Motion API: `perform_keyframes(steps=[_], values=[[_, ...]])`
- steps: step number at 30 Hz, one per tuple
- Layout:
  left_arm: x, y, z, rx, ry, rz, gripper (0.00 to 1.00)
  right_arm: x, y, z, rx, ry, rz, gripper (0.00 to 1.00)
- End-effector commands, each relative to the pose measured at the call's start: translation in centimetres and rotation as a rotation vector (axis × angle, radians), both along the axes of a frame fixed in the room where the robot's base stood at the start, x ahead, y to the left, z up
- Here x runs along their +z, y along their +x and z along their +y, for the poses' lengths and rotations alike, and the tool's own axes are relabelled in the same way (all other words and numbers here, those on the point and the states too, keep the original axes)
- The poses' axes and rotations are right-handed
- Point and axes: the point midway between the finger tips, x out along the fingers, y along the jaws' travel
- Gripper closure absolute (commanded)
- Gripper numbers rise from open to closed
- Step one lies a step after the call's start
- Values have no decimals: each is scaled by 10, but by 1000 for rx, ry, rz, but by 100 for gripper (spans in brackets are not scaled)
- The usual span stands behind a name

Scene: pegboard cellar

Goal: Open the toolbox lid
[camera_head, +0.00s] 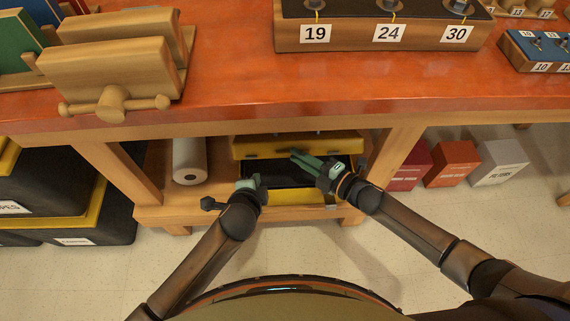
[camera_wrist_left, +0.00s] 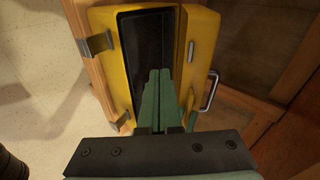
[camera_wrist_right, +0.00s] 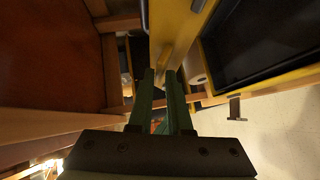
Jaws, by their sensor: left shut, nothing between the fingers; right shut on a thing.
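The yellow toolbox (camera_head: 290,198) sits on the low shelf under the workbench. Its lid (camera_head: 270,150) stands raised at the back, and the dark interior shows in front of it. My right gripper (camera_head: 297,156) is shut on the lid's edge; the right wrist view shows the yellow lid (camera_wrist_right: 171,30) between its fingers (camera_wrist_right: 165,75). My left gripper (camera_head: 250,183) is shut and empty at the left end of the toolbox. In the left wrist view its fingers (camera_wrist_left: 160,75) lie together in front of the black interior, with metal latches (camera_wrist_left: 98,43) at the left and a handle (camera_wrist_left: 210,91) at the right.
A white paper roll (camera_head: 189,160) lies on the shelf left of the toolbox. Table legs (camera_head: 395,155) stand on both sides, and the bench top (camera_head: 230,85) overhangs. Several boxes (camera_head: 452,163) stand at the right; black-and-yellow bins (camera_head: 95,215) stand at the left.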

Motion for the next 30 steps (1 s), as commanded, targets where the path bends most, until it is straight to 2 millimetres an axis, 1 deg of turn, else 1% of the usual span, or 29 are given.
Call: perform_keyframes(steps=[1, 3, 6, 9, 12, 17, 20, 24, 26, 27, 30], values=[[5, -4, -19, -64, 57, -4, 100, 2, 1, 0, 1, 2, -6, 100], [11, -7, -38, -143, 151, -20, 100, 2, 1, 0, 1, 2, -6, 100], [19, -14, -59, -246, 298, -50, 100, 2, 1, 0, 1, 2, -6, 100], [27, -20, -74, -338, 455, -93, 100, 2, 1, 0, 1, 2, -6, 100], [36, -26, -82, -414, 624, -147, 100, 2, 1, 0, 1, 2, -6, 100], [51, -32, -86, -501, 907, -252, 100, 2, 1, 0, 0, 1, -6, 100], [61, -35, -82, -529, 1090, -326, 100, 2, 1, 0, 0, 1, -6, 100], [78, -35, -72, -535, 1343, -438, 100, 2, 1, 0, 0, 1, -6, 100], [84, -36, -68, -531, 1434, -480, 100, 2, 1, 0, 0, 1, -6, 100], [66, -46, -74, -607, 1420, -447, 100, 2, 1, 0, 0, 1, -6, 100], [41, -62, -77, -723, 1423, -398, 100, 2, 1, 0, 0, 1, -6, 100]])
